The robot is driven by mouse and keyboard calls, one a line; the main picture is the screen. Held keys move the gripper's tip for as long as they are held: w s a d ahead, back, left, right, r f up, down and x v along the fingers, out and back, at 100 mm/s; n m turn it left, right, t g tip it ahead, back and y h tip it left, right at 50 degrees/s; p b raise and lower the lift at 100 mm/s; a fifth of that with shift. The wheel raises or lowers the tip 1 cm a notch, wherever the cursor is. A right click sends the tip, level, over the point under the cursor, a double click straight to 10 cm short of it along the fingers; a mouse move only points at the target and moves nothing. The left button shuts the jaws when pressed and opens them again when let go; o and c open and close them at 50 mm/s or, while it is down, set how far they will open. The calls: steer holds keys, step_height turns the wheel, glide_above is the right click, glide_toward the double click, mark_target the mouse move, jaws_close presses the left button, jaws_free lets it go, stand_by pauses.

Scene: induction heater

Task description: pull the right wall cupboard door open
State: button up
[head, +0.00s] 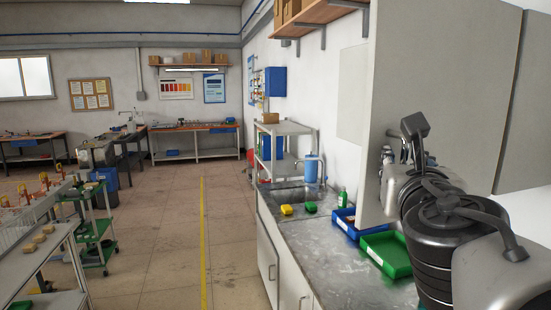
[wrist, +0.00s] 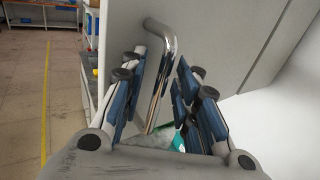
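The grey right wall cupboard door (head: 440,90) fills the right of the head view. It stands swung out from the cupboard, its free edge to the left over the counter. In the wrist view the door (wrist: 215,35) carries a chrome bar handle (wrist: 158,85) near that free edge. My gripper (wrist: 164,70) is around the handle, one dark-blue-padded finger on each side, with a visible gap on the right. Contact on the left is unclear. In the head view my gripper (head: 405,150) is in front of the door's lower part, and the handle is mostly hidden.
A metal counter (head: 345,275) with a sink (head: 290,195) runs below the door. Blue (head: 346,222) and green (head: 385,253) bins and a green bottle (head: 342,198) stand on it. The floor (head: 235,260) to the left is clear, with a yellow line.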

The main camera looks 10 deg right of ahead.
steer(key=v, duration=1.2)
stand_by(0.4)
